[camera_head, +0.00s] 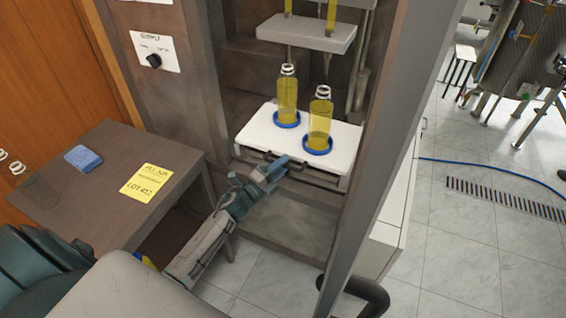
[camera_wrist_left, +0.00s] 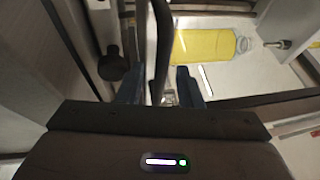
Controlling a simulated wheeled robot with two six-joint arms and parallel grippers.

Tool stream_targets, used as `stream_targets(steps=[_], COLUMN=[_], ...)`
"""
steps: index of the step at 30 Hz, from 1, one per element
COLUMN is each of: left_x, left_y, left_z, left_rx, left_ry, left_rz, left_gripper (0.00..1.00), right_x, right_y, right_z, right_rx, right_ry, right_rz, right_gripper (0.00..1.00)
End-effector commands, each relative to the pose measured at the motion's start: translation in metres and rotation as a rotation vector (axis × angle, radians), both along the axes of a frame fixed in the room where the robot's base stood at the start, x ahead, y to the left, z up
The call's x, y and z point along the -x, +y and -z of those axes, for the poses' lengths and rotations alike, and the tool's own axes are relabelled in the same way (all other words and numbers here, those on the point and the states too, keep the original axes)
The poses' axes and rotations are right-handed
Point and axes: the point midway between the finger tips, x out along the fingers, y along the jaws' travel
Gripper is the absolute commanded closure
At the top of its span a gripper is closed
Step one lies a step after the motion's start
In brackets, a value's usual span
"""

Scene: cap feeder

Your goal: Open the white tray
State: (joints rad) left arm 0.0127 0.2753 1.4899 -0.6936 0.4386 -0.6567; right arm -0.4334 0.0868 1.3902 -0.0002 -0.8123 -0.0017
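The white tray (camera_head: 262,138) sits inside the dark machine frame and carries two bottles of yellow liquid (camera_head: 287,98) (camera_head: 319,128), upright in blue rings. Its dark handle (camera_head: 266,155) runs along the front edge. My left gripper (camera_head: 280,168) is at this front edge, beside the handle. In the left wrist view the blue fingers (camera_wrist_left: 160,88) stand apart, with a dark bar (camera_wrist_left: 162,45), seemingly the handle, between them and gaps on both sides. One yellow bottle (camera_wrist_left: 205,47) shows past the fingers. My right gripper is not in view.
A brown side table (camera_head: 95,190) at left holds a blue cloth-like item (camera_head: 82,158) and a yellow label (camera_head: 146,183). A grey machine post (camera_head: 375,130) stands right of the tray. A grey plate (camera_head: 306,33) hangs above the bottles. The space below the tray front is open.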

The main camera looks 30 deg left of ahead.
Motion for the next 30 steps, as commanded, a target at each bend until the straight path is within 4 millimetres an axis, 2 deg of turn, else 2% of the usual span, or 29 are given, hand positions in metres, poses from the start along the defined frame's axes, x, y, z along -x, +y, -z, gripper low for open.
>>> stream_targets(steps=[11, 16, 30], left_x=[-0.0056, -0.0055, -0.005], left_y=[-0.0023, -0.0022, -0.002], left_z=[-0.0005, -0.0005, 0.0006], left_rx=[0.001, 0.001, 0.0], left_ry=[0.001, 0.001, 0.002], left_rz=[0.0, 0.0, 0.0], left_gripper=[0.67, 1.0, 1.0], right_x=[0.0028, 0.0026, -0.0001], right_y=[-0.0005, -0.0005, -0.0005], right_z=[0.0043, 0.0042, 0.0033], right_rx=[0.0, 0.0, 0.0], right_ry=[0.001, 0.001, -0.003], right_rz=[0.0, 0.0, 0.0], right_gripper=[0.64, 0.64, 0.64])
